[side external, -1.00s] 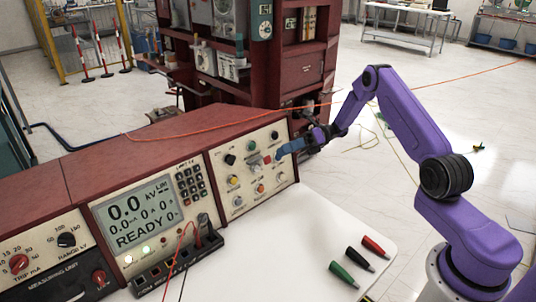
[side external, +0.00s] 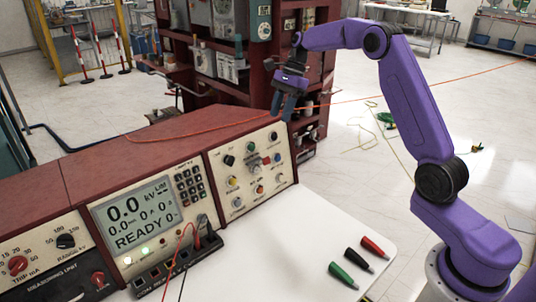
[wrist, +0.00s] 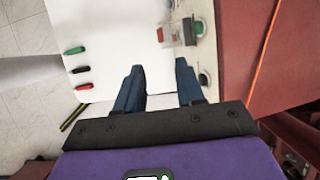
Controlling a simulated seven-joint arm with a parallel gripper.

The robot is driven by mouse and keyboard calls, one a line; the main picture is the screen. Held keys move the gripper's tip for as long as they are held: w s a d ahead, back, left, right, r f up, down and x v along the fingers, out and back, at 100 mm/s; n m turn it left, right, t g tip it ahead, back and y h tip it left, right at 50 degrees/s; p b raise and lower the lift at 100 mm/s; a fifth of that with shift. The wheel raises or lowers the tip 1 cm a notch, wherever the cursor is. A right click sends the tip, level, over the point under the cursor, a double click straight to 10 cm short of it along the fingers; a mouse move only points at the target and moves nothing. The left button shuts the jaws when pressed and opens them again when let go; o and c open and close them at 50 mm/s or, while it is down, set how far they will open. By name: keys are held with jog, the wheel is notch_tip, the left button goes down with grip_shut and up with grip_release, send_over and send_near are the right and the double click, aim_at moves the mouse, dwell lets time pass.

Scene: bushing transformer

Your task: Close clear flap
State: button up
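The clear flap (wrist: 176,33) shows in the wrist view as a small see-through piece at the panel, between a red button (wrist: 160,34) and a green button (wrist: 198,28). It appears to stand out from the panel, but its exact angle is hard to tell. In the side view the flap is too small to make out clearly on the right control panel (side external: 241,190). My gripper (side external: 283,108) is above and behind that panel, pointing down and clear of it. In the wrist view its blue fingers (wrist: 159,66) are apart with nothing between them.
Green, black and red plugs (side external: 343,274) lie on the white tabletop (side external: 300,225). Red and black leads (side external: 187,240) plug in below the display (side external: 137,219). An orange cable (side external: 195,134) crosses the red console top. A tall red cabinet (side external: 245,75) stands behind.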

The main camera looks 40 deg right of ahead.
aim_at(266, 160)
jog(key=x, duration=1.4)
jog(key=shift+a, duration=0.1)
